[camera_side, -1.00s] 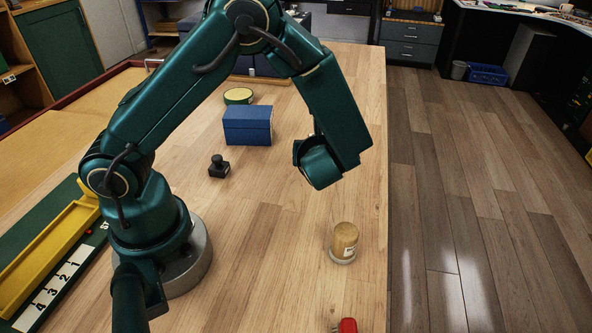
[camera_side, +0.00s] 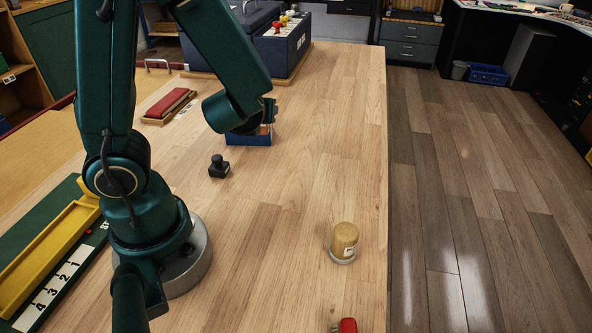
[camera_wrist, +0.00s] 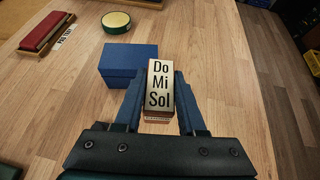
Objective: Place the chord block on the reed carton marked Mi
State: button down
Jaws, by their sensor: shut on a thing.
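My gripper (camera_wrist: 160,88) is shut on the chord block (camera_wrist: 159,92), a small wood-coloured block whose pale face reads Do, Mi, Sol in the wrist view. A plain blue box (camera_wrist: 128,62) stands on the table just beyond and left of the block. In the side view my gripper (camera_side: 266,112) is over the blue box (camera_side: 250,139) and hides most of it. I cannot tell the gap between block and box. I see no Mi mark on a carton; the label on the dark blue case (camera_side: 288,42) at the back is too small to read.
A round green-rimmed tin (camera_wrist: 116,21) stands behind the blue box. A red pad in a wooden tray (camera_side: 168,105) lies at left, and a black stamp-like piece (camera_side: 218,166) nearer. A tan capped jar (camera_side: 344,240) stands front right. The table's right side is mostly clear.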

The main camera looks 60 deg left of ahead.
jog(key=shift+w+d+f+m+t+h, duration=0.15)
jog(key=shift+d+f+m+t+h, duration=0.2)
jog(key=shift+d+f+m, duration=0.2)
jog(key=shift+w, duration=0.3)
jog(key=shift+w+a+r+m, duration=0.1)
jog(key=shift+a+r+m, duration=0.2)
jog(key=shift+a, duration=0.3)
jog(key=s+a+r+n+g+y, duration=0.1)
jog(key=s+a+r+n+g, duration=0.1)
jog(key=s+a+r, duration=0.4)
jog(key=s+a+r+n+g+y, duration=0.1)
jog(key=s+a+r+n+g, duration=0.2)
jog(key=a, duration=0.6)
jog(key=shift+t, duration=0.75)
jog(key=w+d+f, duration=0.1)
jog(key=w+f, duration=0.1)
jog(key=w, duration=0.1)
jog(key=w+d+f, duration=0.1)
jog(key=w+f, duration=0.1)
jog(key=w, duration=0.1)
jog(key=w+d+f, duration=0.1)
jog(key=w+f, duration=0.2)
jog(key=shift+w+d, duration=0.2)
jog(key=shift+d, duration=0.15)
jog(key=shift+f, duration=1.95)
jog(key=shift+f, duration=0.1)
